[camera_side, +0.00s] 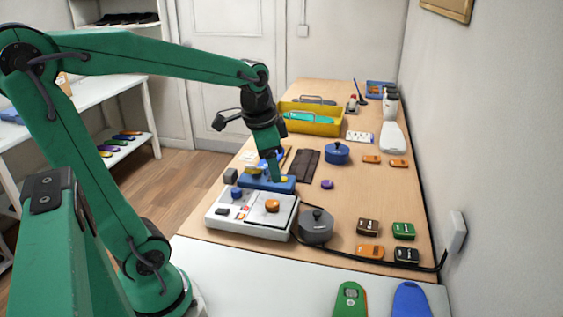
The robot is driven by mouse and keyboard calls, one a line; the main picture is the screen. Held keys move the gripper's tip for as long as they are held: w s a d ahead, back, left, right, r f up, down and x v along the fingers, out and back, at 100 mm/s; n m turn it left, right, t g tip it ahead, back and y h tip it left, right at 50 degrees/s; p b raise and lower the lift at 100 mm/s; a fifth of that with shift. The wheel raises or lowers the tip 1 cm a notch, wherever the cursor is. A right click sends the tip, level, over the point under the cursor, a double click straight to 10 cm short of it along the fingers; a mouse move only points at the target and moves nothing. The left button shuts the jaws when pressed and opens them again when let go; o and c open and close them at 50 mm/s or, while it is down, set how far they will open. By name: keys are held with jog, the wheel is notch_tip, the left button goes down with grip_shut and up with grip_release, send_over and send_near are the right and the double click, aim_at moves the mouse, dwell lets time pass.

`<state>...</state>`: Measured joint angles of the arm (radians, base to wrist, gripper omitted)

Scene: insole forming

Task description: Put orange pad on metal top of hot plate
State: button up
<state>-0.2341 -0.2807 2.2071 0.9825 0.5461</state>
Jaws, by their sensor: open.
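The hot plate (222,222) is a white box near the front of the wooden table, with a blue knob and small buttons on its left part. Its square metal top (285,213) is on the right part. The orange pad (272,206) is a small rounded piece resting on the metal top, near its middle. My gripper (276,177) is open and points down, behind and above the pad and apart from it. It is in front of a blue block, and its fingertips are too small to see clearly.
A blue block (255,183) stands just behind the hot plate. A grey lidded pot (316,228) is close to its right side.

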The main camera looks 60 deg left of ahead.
jog(key=s+d+r+n+t, duration=0.1)
jog(key=s+d+n+t, duration=0.2)
jog(key=s+d, duration=0.4)
jog(key=shift+s+n+h, duration=0.3)
jog(key=shift+s, duration=0.05)
